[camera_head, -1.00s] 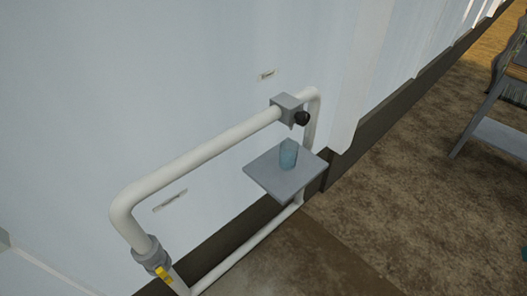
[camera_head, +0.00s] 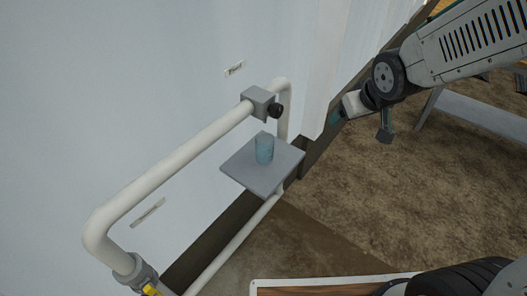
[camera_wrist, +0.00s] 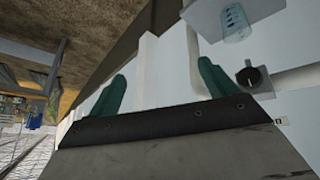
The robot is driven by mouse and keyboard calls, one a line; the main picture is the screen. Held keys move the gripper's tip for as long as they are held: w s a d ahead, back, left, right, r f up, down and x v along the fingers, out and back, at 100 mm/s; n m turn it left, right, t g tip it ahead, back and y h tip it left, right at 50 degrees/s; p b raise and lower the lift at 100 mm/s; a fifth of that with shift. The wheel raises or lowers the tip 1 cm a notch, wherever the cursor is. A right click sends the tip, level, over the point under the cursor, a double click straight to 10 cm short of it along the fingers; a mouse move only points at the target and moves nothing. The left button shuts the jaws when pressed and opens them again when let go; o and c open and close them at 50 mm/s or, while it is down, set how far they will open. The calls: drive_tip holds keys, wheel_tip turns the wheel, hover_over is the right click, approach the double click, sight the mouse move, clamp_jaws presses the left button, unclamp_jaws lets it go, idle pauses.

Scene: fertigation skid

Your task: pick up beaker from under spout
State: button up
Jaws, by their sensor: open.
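A clear bluish beaker (camera_head: 264,148) stands upright on a small grey square shelf (camera_head: 243,178), below and beside a grey block with a black knob (camera_head: 277,111) on the white pipe. In the wrist view the beaker (camera_wrist: 234,24) appears at the top right on its shelf (camera_wrist: 192,14), near the knob (camera_wrist: 252,77). My gripper (camera_head: 338,117) is right of the beaker in the head view, apart from it. In the wrist view its two green fingers are spread, with nothing between them (camera_wrist: 163,82). A separate spout outlet cannot be made out.
The white pipe frame (camera_head: 180,153) runs along a pale wall (camera_head: 130,70), with a yellow-handled valve (camera_head: 149,289) at lower left. A grey-legged table (camera_head: 470,117) stands at the right. Brown ground between is largely clear. A white-edged board (camera_head: 330,282) shows at the bottom.

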drive_tip(key=w+a+f+n+t+y, duration=0.2)
drive_tip(key=w+a+f+n+y, duration=0.1)
drive_tip(key=w+a+f, duration=0.5)
drive_tip(key=n+t+y, duration=0.1)
drive_tip(key=n+y, duration=0.1)
drive_tip(key=y, duration=0.3)
approach(259, 140)
drive_tip(key=x, duration=0.8)
drive_tip(key=shift+w+a+f, duration=0.1)
drive_tip(key=shift+a+f, duration=0.1)
drive_tip(key=shift+f, duration=0.1)
drive_tip(key=shift+c, duration=0.4)
drive_tip(key=c, duration=1.1)
drive_tip(key=shift+r, duration=0.15)
